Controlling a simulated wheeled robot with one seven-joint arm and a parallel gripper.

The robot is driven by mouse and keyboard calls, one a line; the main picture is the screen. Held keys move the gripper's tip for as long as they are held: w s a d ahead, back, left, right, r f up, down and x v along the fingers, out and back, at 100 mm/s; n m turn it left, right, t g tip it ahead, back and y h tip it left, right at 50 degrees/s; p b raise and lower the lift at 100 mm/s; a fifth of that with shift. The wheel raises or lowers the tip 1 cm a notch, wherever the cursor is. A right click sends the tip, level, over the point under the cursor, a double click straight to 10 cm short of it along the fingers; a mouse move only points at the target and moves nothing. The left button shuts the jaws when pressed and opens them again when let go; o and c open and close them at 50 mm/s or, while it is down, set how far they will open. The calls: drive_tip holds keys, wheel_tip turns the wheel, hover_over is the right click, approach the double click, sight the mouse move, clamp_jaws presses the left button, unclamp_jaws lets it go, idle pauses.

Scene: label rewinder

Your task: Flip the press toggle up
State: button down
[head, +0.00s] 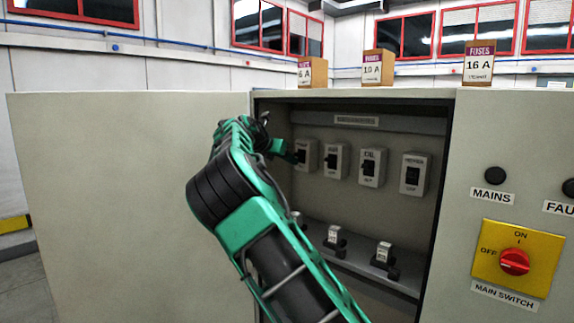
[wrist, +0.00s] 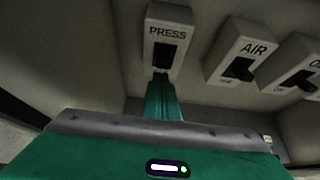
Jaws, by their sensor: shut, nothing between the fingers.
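The press switch (wrist: 168,32) is a pale plate labelled PRESS with a black toggle (wrist: 165,55) in the wrist view. In the head view it is the leftmost plate (head: 311,150) of the row on the cabinet's back panel, partly behind my gripper. My gripper (head: 292,156) is shut and empty, reaching into the cabinet from the left. In the wrist view its green fingers (wrist: 161,80) end right at the toggle's lower end. I cannot tell whether they touch it. The toggle's tip is partly hidden, and its lever seems to point down.
The air switch (wrist: 240,55) and other toggle switches (head: 373,167) stand to the right. Below, fuse holders (head: 385,255) sit on a ledge. The cabinet's right front carries a red main switch (head: 515,262). Fuse boxes (head: 378,68) stand on top. The opening's left edge is close to my arm.

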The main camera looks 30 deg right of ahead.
drive_tip(key=shift+r, duration=0.1)
drive_tip(key=shift+r, duration=0.7)
drive_tip(key=shift+d+r, duration=0.1)
wheel_tip(320, 180, down, 5)
drive_tip(key=a, duration=0.1)
drive_tip(key=d+r+v, duration=0.1)
drive_tip(key=v, duration=0.9)
drive_tip(key=shift+a+r, duration=0.25)
drive_tip(key=shift+r, duration=0.1)
